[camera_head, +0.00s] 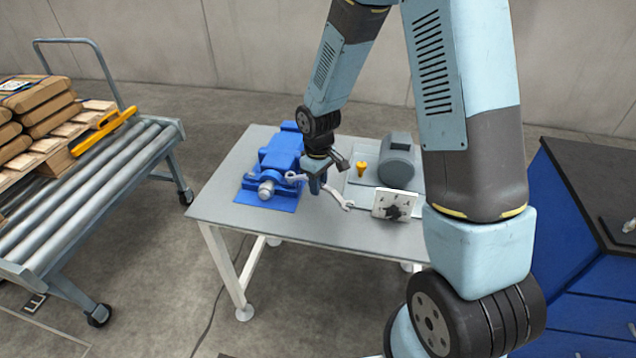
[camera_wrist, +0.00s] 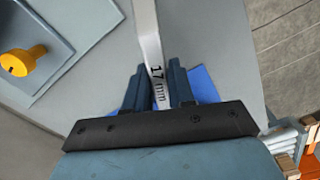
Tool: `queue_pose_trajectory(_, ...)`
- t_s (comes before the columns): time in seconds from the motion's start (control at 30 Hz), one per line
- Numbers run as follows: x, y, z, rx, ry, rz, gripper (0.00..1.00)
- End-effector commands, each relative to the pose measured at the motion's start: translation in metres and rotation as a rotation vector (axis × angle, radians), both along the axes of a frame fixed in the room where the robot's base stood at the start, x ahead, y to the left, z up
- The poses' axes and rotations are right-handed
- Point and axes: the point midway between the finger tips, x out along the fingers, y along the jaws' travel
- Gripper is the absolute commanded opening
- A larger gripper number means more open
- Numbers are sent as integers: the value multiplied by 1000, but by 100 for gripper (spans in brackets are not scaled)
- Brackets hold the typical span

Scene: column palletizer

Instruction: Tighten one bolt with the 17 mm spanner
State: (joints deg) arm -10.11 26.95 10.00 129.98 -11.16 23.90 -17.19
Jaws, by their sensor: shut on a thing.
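My gripper (camera_head: 315,186) is shut on a silver spanner (camera_head: 337,198), above the grey table. In the wrist view the spanner (camera_wrist: 146,28) passes between the two blue fingers of my gripper (camera_wrist: 157,72), and its shaft is marked "17 mm". In the head view one spanner end points left, close to a blue vice (camera_head: 280,152) with a grey round end at its front. The other end points right towards a white panel. I cannot tell whether the spanner touches the vice. I cannot make out a bolt.
The vice is on the grey table (camera_head: 222,200). A grey motor-like block (camera_head: 398,162), a yellow knob (camera_head: 361,169) and a white panel with a black mark (camera_head: 393,192) are to the right. A roller cart (camera_head: 95,190) stands left, a blue cabinet (camera_head: 590,290) right.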

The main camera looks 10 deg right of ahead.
Motion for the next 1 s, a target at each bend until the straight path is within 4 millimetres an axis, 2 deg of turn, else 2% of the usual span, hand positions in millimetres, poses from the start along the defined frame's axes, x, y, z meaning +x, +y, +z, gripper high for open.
queue_pose_trajectory(1.0, 0, 0, -6, 1, -1, -1, 0)
